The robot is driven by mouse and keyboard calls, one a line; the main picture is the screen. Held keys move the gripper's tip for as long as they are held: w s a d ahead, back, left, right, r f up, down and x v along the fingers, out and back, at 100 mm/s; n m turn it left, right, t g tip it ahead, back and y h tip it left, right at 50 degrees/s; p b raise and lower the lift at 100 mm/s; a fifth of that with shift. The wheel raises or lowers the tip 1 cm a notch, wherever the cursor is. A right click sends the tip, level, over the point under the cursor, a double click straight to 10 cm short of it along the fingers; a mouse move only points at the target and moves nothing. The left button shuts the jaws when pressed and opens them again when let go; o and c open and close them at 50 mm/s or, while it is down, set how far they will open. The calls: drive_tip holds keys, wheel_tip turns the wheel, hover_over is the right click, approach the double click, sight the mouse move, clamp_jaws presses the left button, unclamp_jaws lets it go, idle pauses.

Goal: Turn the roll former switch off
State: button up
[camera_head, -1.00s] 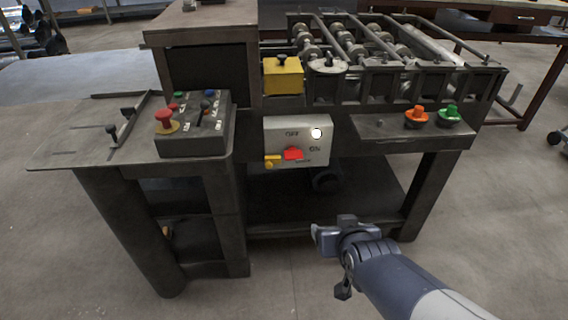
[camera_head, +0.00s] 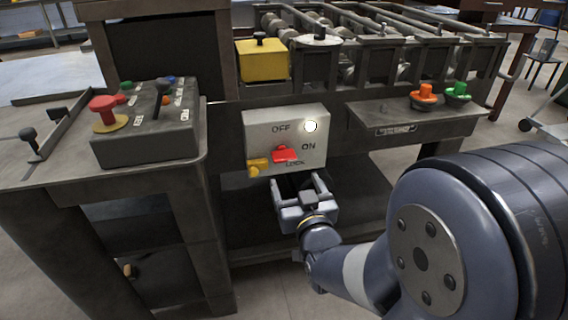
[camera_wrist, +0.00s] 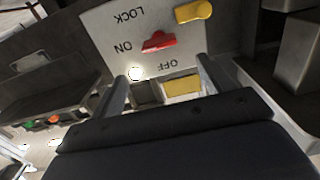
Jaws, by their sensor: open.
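The white switch panel (camera_head: 262,128) is on the front of the machine, with OFF, ON and LOCK lettering and a lit white lamp (camera_head: 310,126). Its red switch handle (camera_head: 286,154) lies roughly level, with one end on the ON side. A yellow latch-like piece (camera_head: 258,167) sits at the panel's lower left. My gripper (camera_head: 299,181) is open and empty, just in front of and below the panel. In the wrist view the panel appears upside down, and the red handle (camera_wrist: 159,41) shows beyond and between the open fingers (camera_wrist: 161,76), apart from them.
A control box (camera_head: 150,140) with a red mushroom button (camera_head: 103,104) stands on the left table. A yellow box (camera_head: 263,62) sits above the panel. Orange (camera_head: 425,93) and green (camera_head: 458,90) knobs are on the right ledge. Space under the machine is open.

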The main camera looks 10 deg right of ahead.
sight(286, 160)
drive_tip(key=w, duration=0.9)
drive_tip(key=shift+b, duration=0.3)
drive_tip(key=c, duration=1)
